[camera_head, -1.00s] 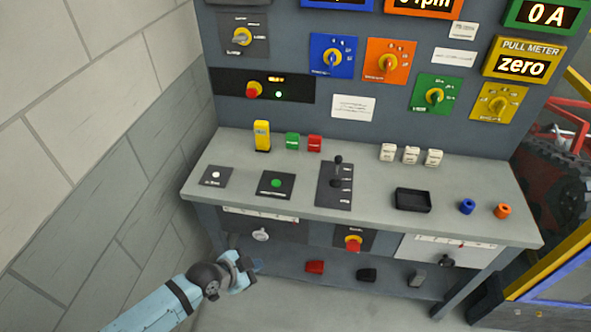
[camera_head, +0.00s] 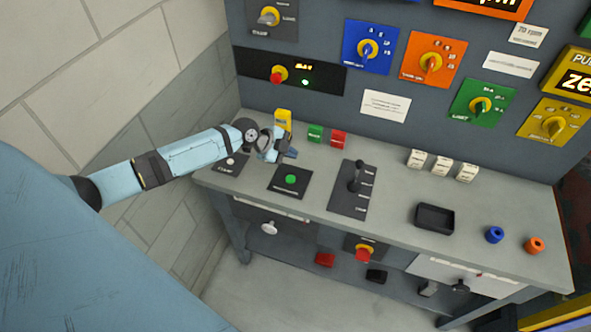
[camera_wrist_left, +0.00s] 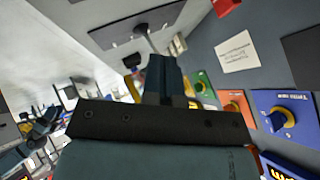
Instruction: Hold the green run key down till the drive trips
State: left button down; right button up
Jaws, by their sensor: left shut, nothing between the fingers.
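A green round button (camera_head: 291,179) sits on a black plate on the bench top. I cannot read which green one is marked run. My left gripper (camera_head: 287,153) is shut and empty, above the bench between the yellow block (camera_head: 283,118) and the black plate. It looks apart from both green items. In the left wrist view its shut fingers (camera_wrist_left: 165,75) show, with no green key clearly between or under them. My right gripper is out of view.
A black lever (camera_head: 356,180) stands upright on its plate right of the green button. White blocks (camera_head: 441,164), a black tray (camera_head: 434,218) and blue (camera_head: 494,235) and orange (camera_head: 534,245) rings lie farther right. The panel with knobs rises behind; a block wall bounds the left.

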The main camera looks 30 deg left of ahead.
aim_at(290, 180)
pick_arm(q)
jog(key=shift+s, duration=0.1)
jog(key=shift+f, duration=0.15)
notch_tip(290, 180, down, 8)
jog(key=b, duration=0.5)
jog(key=shift+b, duration=0.4)
jog(key=shift+f+b, duration=0.3)
dwell(0.9)
dwell(0.4)
